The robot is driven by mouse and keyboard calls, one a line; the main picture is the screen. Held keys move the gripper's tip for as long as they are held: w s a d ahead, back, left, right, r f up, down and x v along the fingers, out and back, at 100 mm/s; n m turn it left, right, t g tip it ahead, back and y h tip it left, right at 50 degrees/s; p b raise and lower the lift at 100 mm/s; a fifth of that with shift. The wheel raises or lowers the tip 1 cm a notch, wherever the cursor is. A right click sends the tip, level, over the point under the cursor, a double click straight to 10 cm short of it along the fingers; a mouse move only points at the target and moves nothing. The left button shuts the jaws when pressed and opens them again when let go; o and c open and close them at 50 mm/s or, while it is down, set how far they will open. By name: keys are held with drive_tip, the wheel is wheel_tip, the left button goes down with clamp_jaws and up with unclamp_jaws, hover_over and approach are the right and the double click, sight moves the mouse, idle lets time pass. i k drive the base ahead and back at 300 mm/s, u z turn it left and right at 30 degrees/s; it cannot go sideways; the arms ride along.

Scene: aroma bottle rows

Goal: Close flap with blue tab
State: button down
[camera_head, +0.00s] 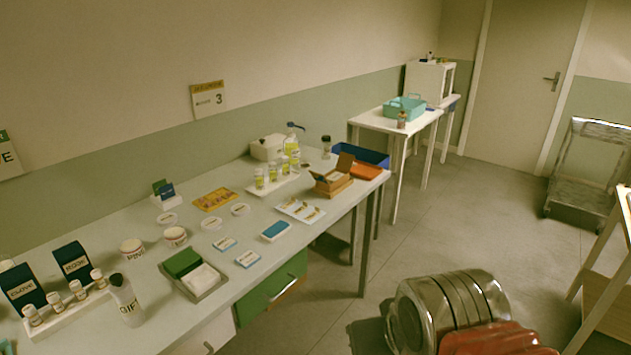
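A small brown box (332,186) stands towards the far right end of the long white table. A brown flap (345,163) stands raised at its back, and pale contents show inside. I cannot make out a blue tab on the flap at this size. My gripper is not in view, so I cannot tell its opening or its distance from the box.
The long table (130,215) carries bottles, jars and cards. A blue bin (362,156) and an orange item (367,171) are beside the box. A white card with small brown items (301,209) lies in front. A green drawer (272,299) is below. Floor (470,215) is open to the right.

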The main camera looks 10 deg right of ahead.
sight(319, 178)
drive_tip(key=u, duration=0.45)
drive_tip(key=i, duration=1.35)
drive_tip(key=u, duration=0.35)
